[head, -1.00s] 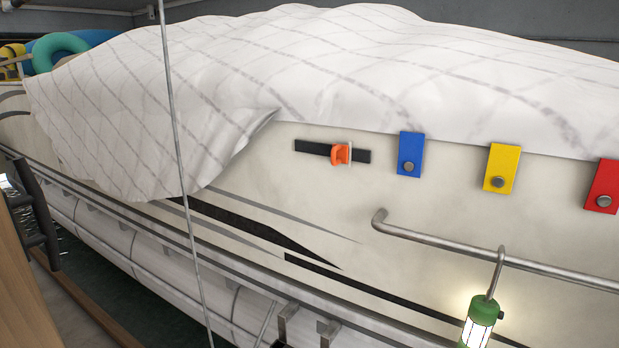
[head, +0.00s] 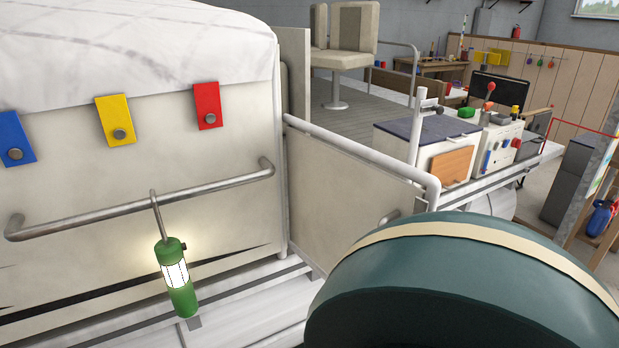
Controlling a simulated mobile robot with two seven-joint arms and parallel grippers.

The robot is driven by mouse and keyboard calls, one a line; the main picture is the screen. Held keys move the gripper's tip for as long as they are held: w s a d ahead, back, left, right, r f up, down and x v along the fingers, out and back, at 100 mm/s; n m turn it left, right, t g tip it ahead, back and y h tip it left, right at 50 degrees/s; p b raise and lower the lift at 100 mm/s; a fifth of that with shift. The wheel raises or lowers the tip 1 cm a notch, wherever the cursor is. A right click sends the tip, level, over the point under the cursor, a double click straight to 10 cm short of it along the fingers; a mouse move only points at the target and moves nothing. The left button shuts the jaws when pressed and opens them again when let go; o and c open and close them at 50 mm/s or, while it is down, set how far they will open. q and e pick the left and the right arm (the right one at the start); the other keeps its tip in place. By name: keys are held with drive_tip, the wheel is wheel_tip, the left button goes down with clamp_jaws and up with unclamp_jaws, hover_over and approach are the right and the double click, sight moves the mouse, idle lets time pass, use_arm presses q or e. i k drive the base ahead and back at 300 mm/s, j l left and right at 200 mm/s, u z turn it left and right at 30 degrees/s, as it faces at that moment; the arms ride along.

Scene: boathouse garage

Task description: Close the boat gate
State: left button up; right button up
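The boat gate (head: 350,185) is a pale panel with a white tube along its top, in the middle of the head view. Its left edge is next to the covered hull section. Its right end stands in front of the white rail post (head: 415,105) and looks swung outward, with a gap I cannot measure. A small metal handle (head: 390,216) sits near its lower right. Its lower right corner is hidden. Neither of my grippers shows.
A rounded teal shape with a cream band, close to the camera, hides the lower right; I cannot tell what it is. A green lamp (head: 178,290) hangs on the hull's grab rail (head: 90,213). A console (head: 440,150) stands right of the gate, with deck seats (head: 352,40) behind.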

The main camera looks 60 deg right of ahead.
sight(335, 199)
drive_tip(key=l+z, duration=0.2)
drive_tip(key=z, duration=1.8)
